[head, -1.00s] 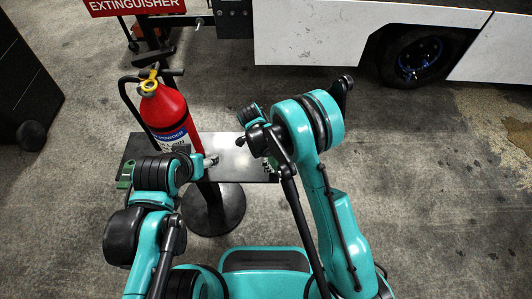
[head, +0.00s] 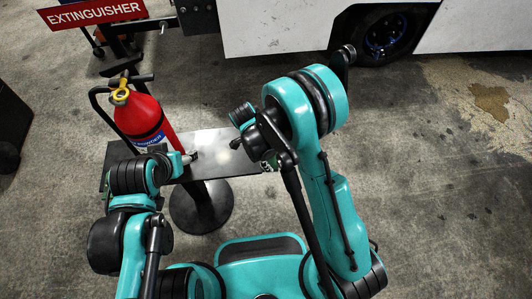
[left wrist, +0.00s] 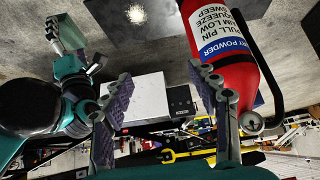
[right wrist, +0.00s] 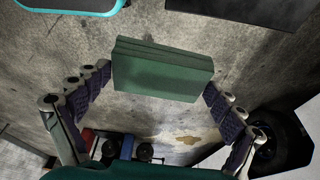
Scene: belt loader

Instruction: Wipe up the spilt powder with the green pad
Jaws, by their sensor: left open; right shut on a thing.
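The green pad (right wrist: 162,72) is a thick green block between the fingers of my right gripper (right wrist: 158,82), which is shut on it. In the left wrist view, the right gripper and pad (left wrist: 70,32) show at the upper left, beside the dark stand top. The pad appears apart from the powder. My left gripper (left wrist: 160,78) is open and empty, close to the red extinguisher. In the head view my right arm hides most of the pad.
A red fire extinguisher (head: 143,118) stands on the left part of the black stand (head: 215,147), close to my left gripper (head: 190,157). A red sign (head: 92,12) and a white vehicle (head: 280,28) are behind. Concrete floor (head: 430,190) at right is clear apart from a brown stain (head: 490,100).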

